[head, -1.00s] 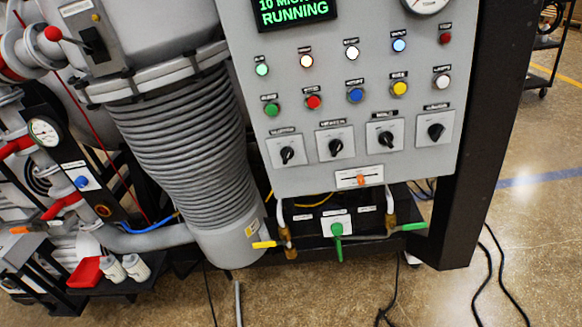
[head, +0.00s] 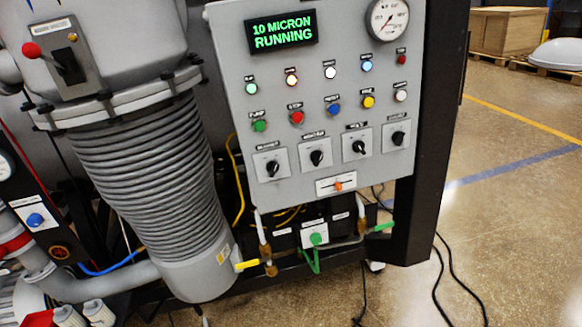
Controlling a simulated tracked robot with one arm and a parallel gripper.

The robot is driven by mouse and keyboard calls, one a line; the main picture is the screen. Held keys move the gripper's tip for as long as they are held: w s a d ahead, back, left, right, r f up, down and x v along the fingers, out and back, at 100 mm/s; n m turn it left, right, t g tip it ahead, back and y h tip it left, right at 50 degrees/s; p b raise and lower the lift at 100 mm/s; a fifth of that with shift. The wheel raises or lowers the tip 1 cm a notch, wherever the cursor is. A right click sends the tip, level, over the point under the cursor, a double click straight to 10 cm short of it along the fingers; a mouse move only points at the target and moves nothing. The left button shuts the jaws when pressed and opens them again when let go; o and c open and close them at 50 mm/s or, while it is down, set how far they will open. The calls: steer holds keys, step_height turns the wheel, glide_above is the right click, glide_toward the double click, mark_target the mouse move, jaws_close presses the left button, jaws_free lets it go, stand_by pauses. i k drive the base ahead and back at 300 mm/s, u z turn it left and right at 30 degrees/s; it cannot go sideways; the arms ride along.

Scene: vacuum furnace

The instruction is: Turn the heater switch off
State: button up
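The grey control panel (head: 235,105) fills the middle of the head view and is tilted in the picture. Near its lower edge is a row of several black rotary switches on white plates: the leftmost (head: 272,168), the second (head: 316,157), the third (head: 358,147) and the rightmost (head: 398,138). Their labels are too small to read, so I cannot tell which one is the heater switch. The green display (head: 283,31) reads "10 MICRON RUNNING". My gripper is not in view.
Indicator lamps and push buttons, including a red one (head: 296,118), sit above the switches. An orange slider (head: 338,186) and valve handles are below. A ribbed grey column (head: 145,185) stands left, a black post (head: 432,130) right. Floor at right is open, with cables.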

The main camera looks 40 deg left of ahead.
mark_target(315, 156)
steer(key=u, duration=0.05)
steer(key=i, duration=1)
